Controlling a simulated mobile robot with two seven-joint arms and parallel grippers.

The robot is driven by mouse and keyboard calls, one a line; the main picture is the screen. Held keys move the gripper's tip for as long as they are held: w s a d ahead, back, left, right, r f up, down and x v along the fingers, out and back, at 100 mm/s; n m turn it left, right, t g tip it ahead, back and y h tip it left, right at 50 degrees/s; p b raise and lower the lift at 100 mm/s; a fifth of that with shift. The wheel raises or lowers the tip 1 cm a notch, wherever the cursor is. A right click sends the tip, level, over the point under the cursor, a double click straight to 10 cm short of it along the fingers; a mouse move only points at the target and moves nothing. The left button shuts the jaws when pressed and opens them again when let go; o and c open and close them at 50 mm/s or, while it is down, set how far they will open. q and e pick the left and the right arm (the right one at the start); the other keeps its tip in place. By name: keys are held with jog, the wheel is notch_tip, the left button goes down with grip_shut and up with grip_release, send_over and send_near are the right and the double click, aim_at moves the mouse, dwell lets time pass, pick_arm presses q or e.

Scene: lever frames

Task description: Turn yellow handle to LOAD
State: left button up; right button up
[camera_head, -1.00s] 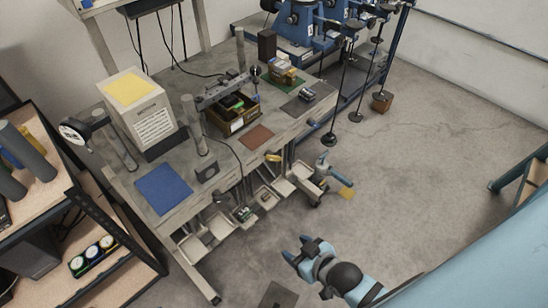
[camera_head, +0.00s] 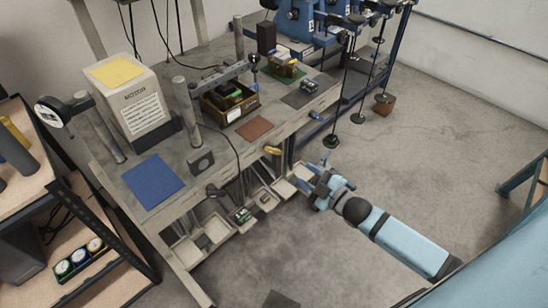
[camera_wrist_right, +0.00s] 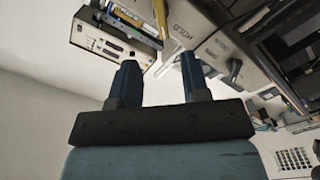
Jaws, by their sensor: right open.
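A yellow handle (camera_head: 272,150) sits on the front edge of the workbench in the head view. A second, blue handle (camera_head: 315,116) sits farther right along the same edge. My right gripper (camera_head: 318,184) is open, in front of the bench, right of and below the yellow handle and apart from it. In the right wrist view, its two dark blue fingers (camera_wrist_right: 159,66) stand apart with nothing between them. A yellow part (camera_wrist_right: 160,18) shows beyond them, beside a panel with upside-down lettering (camera_wrist_right: 183,33). The LOAD mark cannot be read. My left gripper is not in view.
The workbench (camera_head: 218,163) carries a white box with a yellow top (camera_head: 132,100), a blue mat (camera_head: 153,181) and a parts box (camera_head: 230,103). Small trays (camera_head: 215,229) hang below its front. A shelf with round gauges (camera_head: 80,257) stands at left. Floor at right is open.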

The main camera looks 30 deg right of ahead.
aim_at(275, 153)
jog(key=p+x, duration=0.1)
jog(key=x, duration=1.1)
jog(key=shift+a, duration=0.15)
jog(key=shift+w+a, duration=0.15)
jog(key=shift+w, duration=0.35)
jog(key=c, duration=0.7)
